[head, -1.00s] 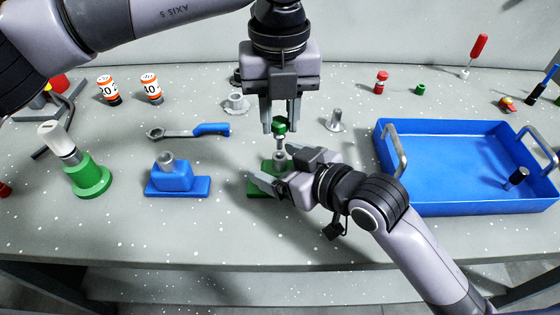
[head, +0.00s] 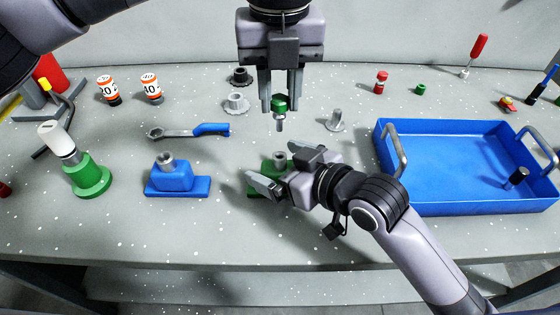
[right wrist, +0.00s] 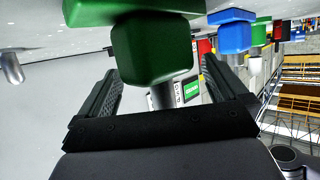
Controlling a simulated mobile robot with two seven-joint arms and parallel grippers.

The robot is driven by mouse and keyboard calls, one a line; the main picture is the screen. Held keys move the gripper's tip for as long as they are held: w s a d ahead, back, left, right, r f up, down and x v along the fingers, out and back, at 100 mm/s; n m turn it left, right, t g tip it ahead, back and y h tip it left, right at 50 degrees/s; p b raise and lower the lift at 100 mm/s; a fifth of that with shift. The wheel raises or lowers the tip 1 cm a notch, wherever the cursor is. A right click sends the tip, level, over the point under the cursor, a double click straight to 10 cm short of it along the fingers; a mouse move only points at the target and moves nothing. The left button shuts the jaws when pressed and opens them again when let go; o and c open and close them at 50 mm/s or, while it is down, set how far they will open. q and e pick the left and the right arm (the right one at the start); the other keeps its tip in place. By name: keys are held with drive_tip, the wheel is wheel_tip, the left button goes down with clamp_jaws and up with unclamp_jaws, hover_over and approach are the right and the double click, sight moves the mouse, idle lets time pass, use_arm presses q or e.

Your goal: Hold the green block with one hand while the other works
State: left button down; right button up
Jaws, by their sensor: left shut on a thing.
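The green block (head: 252,190) stands on the table in the middle of the head view, with a grey metal collar (head: 280,159) on top. My right gripper (head: 284,170) hides much of it. In the right wrist view the green block (right wrist: 152,50) lies between the two spread fingers, with a gap on each side. My right gripper (right wrist: 165,75) is open around it. My left gripper (head: 280,103) is shut on a green-headed bolt (head: 279,104), whose metal shank points down. The bolt hangs above the collar, apart from it.
A blue block (head: 176,180) with a collar and a green stand (head: 90,180) with a white-topped tool are to the left. A blue-handled wrench (head: 190,131) lies behind. A blue tray (head: 455,160) stands at right. The table front is clear.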

drive_tip(key=v, duration=1.2)
idle(0.3)
